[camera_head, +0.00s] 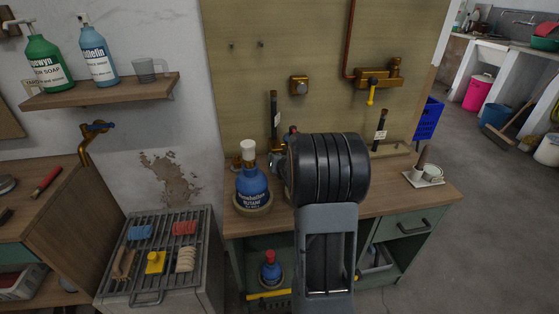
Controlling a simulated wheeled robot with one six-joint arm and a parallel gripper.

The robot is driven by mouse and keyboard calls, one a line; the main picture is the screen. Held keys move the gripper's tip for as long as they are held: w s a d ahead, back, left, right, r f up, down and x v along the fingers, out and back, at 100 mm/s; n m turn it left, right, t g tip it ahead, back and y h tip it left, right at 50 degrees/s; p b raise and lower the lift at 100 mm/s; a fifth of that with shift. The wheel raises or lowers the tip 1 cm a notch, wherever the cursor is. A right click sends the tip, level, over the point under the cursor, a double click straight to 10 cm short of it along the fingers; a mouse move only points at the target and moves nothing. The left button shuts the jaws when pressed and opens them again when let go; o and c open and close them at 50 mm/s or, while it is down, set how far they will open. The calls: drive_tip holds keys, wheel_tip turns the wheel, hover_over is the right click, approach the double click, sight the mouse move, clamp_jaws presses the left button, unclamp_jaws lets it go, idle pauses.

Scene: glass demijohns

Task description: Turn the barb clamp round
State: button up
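I cannot pick out the barb clamp for certain. A black upright hose-like piece (274,113) stands at the back of the bench, left of my arm, with a brass-coloured part low on it. A similar dark upright piece (381,125) with a white label stands right of my arm. Small red and grey parts (291,134) show at the arm's left edge; I cannot tell what they are. My black and grey arm covers the middle of the bench. My gripper is hidden behind it, so its fingers and anything in them do not show.
A blue demijohn (252,187) with a white cap stands on the wooden bench (404,198), close left of my arm. A brass valve (378,77) with a yellow lever is on the wall board. A small tray (423,178) with cups sits at right. A slatted rack (190,229) stands lower left.

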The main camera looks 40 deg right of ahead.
drive_tip(key=shift+w+d+f, duration=0.1)
drive_tip(key=shift+w+f, duration=0.05)
drive_tip(key=shift+w, duration=0.2)
drive_tip(key=c, duration=0.9)
drive_tip(key=shift+c, duration=0.2)
drive_tip(key=shift+s, duration=0.1)
drive_tip(key=m, duration=0.1)
drive_tip(key=m+t+y+b, duration=0.1)
drive_tip(key=m+y+b, duration=0.1)
drive_tip(key=m, duration=0.1)
drive_tip(key=shift+d+f+t, duration=0.1)
drive_tip(key=shift+f+t, duration=0.15)
drive_tip(key=shift+t, duration=0.15)
drive_tip(key=m+t+y+b, duration=0.1)
drive_tip(key=m+b, duration=0.2)
drive_tip(key=shift+t, duration=0.3)
drive_tip(key=shift+m+t+b, duration=0.3)
drive_tip(key=shift+m+b, duration=0.45)
drive_tip(key=shift+m, duration=0.15)
drive_tip(key=shift+r, duration=0.1)
